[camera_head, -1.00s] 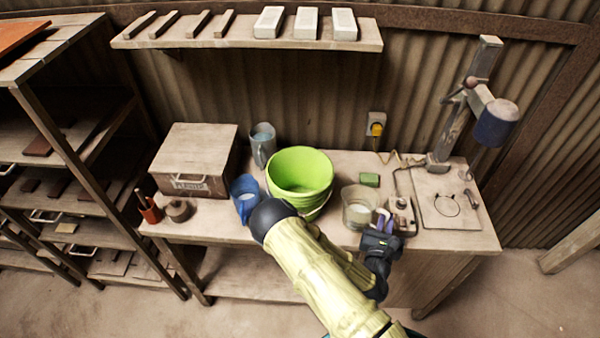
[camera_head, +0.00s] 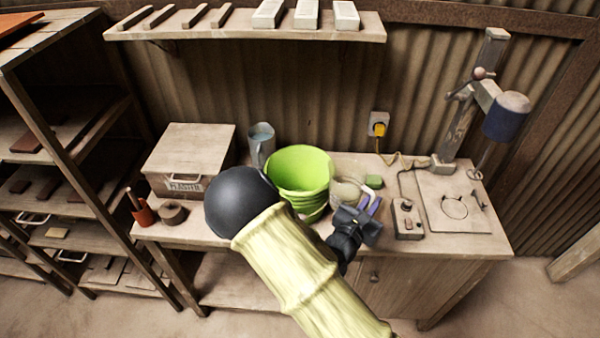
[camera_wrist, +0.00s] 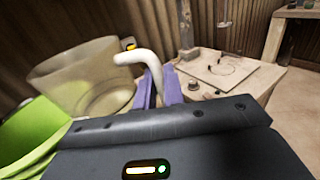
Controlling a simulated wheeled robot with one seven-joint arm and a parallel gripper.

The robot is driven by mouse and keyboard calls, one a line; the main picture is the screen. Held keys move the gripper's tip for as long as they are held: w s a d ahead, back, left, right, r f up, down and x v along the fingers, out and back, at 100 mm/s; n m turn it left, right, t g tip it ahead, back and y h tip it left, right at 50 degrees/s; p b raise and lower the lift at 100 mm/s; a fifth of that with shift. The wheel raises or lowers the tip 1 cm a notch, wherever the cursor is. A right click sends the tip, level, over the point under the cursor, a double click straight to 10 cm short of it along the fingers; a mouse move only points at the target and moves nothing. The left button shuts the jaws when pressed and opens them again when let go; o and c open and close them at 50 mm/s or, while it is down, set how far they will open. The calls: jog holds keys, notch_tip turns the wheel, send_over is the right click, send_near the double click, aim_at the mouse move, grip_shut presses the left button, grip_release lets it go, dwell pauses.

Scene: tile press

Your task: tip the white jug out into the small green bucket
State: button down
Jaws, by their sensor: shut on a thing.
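The white jug (camera_head: 347,191) is see-through and pale, with a thick white handle (camera_wrist: 140,62) that shows in the wrist view. My gripper (camera_head: 371,204) has purple fingers (camera_wrist: 157,90), shut on that handle. The jug is right beside the right side of the small green bucket (camera_head: 299,170), partly hidden behind my gripper in the head view. I cannot tell clearly how far it is tilted. The bucket stands open-topped on the bench; its green rim also shows at the lower left of the wrist view (camera_wrist: 30,125). I see no stream between them.
A grey jug (camera_head: 262,142) stands behind the bucket, and a plaster box (camera_head: 188,160) to its left. My arm hides the bench's front middle.

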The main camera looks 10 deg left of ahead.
jog(key=s+a+m+g+h+b, duration=0.1)
jog(key=s+a+m+h+b, duration=0.1)
jog(key=b, duration=0.5)
jog(key=s+a+h, duration=0.1)
jog(key=s+a, duration=0.1)
jog(key=s, duration=0.1)
jog(key=shift+s+r+g, duration=0.35)
jog(key=shift+r+g, duration=0.05)
